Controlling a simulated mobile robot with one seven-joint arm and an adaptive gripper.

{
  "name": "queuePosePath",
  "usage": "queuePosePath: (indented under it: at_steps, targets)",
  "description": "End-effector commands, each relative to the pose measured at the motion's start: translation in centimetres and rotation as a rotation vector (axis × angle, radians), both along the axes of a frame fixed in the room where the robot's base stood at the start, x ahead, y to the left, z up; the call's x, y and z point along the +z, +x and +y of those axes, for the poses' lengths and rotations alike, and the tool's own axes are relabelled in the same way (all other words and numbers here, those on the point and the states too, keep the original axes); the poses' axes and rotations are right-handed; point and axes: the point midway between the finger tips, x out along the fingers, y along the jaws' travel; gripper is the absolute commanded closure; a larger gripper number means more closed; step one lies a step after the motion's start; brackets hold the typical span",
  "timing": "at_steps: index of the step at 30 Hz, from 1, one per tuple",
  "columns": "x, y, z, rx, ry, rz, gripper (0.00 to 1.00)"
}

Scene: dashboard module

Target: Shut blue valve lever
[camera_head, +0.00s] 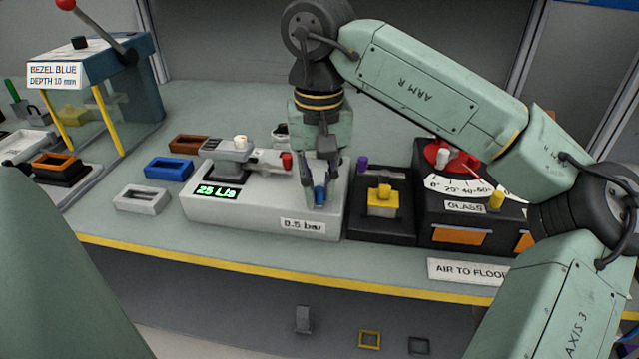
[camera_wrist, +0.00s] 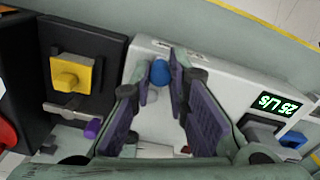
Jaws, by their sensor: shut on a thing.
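The blue valve lever (camera_head: 320,195) is on the right part of the white module (camera_head: 257,217). Its rounded blue end (camera_wrist: 160,72) also shows in the wrist view, between my fingertips. My gripper (camera_head: 319,183) points down over it and is shut on it, with one finger on each side. In the wrist view my gripper (camera_wrist: 162,68) has its purple-grey pads beside the blue end. The lever's lower part and pivot are mostly hidden by the fingers. The module's green display (camera_head: 217,191) reads 25 L/s, and its label reads 0.5 bar.
A red knob (camera_head: 287,160) is just left of my gripper. A black panel with a yellow block (camera_head: 382,201) and a purple knob (camera_head: 362,163) stands close right, then a gauge box labelled GLASS (camera_head: 465,208). Blue (camera_head: 168,168) and grey (camera_head: 142,200) frames lie left.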

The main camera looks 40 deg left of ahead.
Motion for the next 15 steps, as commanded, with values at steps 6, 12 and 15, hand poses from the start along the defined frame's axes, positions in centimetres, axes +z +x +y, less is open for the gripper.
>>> queuePosePath:
  at_steps: [6,12,15]
  targets:
    - [0.0,-0.2,0.4,-0.087,0.000,0.000,1.00]
    - [0.0,-0.4,1.0,-0.242,-0.001,-0.001,1.00]
    - [0.0,-0.5,1.4,-0.336,0.000,0.000,1.00]
